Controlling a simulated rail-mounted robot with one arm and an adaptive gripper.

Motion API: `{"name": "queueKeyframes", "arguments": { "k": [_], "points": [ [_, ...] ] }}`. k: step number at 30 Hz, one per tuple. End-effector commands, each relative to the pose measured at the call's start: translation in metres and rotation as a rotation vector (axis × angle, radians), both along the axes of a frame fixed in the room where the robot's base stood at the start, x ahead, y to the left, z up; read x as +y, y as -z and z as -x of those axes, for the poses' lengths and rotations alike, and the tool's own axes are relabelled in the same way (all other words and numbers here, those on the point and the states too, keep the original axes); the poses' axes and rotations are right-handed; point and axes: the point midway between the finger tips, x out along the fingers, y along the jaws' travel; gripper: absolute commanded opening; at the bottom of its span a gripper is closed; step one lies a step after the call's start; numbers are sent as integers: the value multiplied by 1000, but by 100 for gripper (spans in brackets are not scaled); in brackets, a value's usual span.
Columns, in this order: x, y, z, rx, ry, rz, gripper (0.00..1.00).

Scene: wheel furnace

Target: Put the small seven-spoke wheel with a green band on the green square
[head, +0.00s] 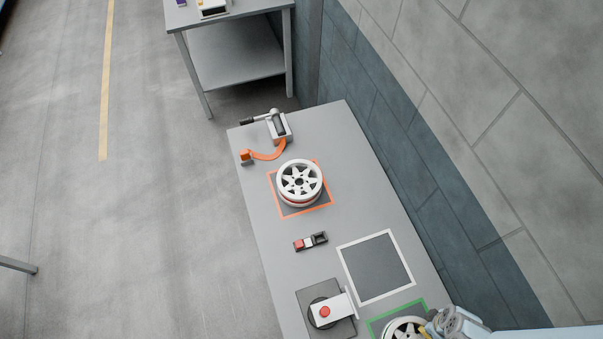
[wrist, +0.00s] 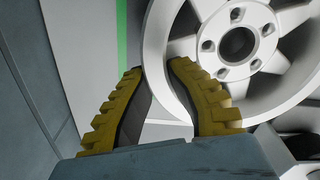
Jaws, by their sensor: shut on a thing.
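The green square (head: 379,324) is at the bottom of the head view, partly cut off and partly covered by a white spoked wheel (head: 402,327). My gripper (head: 430,329) is at the right side of this wheel. In the wrist view the yellow and black fingers of my gripper (wrist: 158,85) are shut on the rim of the wheel (wrist: 154,45), one finger on each side. A green edge strip (wrist: 122,40) shows beyond the rim. No green band on the wheel is visible, and I cannot tell whether the wheel touches the table.
Another white wheel (head: 300,181) with a red-orange band lies on the orange square (head: 288,212). The white-edged square (head: 375,267) is empty. A red-button device (head: 325,311), a small switch box (head: 310,242) and an orange-handled device (head: 265,153) stand on the table. A wall is at the right.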

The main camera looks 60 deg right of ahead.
Motion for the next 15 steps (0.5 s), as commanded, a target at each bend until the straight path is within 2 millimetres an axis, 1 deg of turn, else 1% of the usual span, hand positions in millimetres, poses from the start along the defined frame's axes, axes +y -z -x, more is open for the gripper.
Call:
{"name": "queueKeyframes", "arguments": {
  "k": [1, 2, 3, 4, 15],
  "points": [
    [0, 0, 0, 0, 0, -1, 0],
    [0, 0, 0, 0, 0, -1, 27],
    [0, 0, 0, 0, 0, -1, 39],
    [0, 0, 0, 0, 0, -1, 42],
    [0, -2, 0, 0, 0, 1, 42]
  ]
}}
